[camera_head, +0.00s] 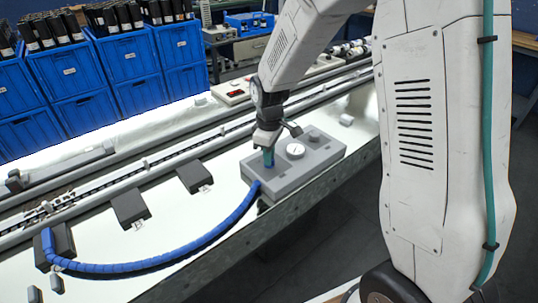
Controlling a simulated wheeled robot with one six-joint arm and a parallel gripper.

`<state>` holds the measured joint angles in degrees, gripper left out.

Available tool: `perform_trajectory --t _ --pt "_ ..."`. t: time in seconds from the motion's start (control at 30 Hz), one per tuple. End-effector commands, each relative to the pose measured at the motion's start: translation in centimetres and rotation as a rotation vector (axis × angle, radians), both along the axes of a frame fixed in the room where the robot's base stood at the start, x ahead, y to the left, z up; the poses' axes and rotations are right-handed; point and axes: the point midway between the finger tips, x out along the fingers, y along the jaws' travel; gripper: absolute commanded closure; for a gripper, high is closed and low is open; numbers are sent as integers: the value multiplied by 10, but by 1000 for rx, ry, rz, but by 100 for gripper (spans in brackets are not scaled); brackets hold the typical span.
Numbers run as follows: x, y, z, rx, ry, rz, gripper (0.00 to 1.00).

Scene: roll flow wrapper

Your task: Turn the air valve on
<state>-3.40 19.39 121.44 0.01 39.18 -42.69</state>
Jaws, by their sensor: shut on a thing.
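A grey air unit (290,177) lies on the white bench top near its front edge. It has a round white gauge (295,151) and a small dark knob to the right of it. A teal valve handle (268,158) stands at the left part of the unit. My gripper (267,146) points down from above and is shut on the teal valve handle. The fingers cover the handle's upper part. A blue hose (185,257) runs from the unit's left end along the bench to a dark block at the lower left.
A long conveyor rail (130,171) runs diagonally behind the unit. Dark blocks (130,207) sit between rail and hose. Blue bins (75,90) of dark bottles stand at the back left. A control box with red buttons (231,92) is behind the rail.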

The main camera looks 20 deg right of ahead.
Motion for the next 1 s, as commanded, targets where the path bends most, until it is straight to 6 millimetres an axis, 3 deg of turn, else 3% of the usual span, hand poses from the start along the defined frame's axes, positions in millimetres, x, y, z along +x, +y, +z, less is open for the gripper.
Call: perform_trajectory --t 0.27,1.0 --pt "0 0 1 -1 -1 -158 100" --pt "0 0 1 0 -1 -818 100"
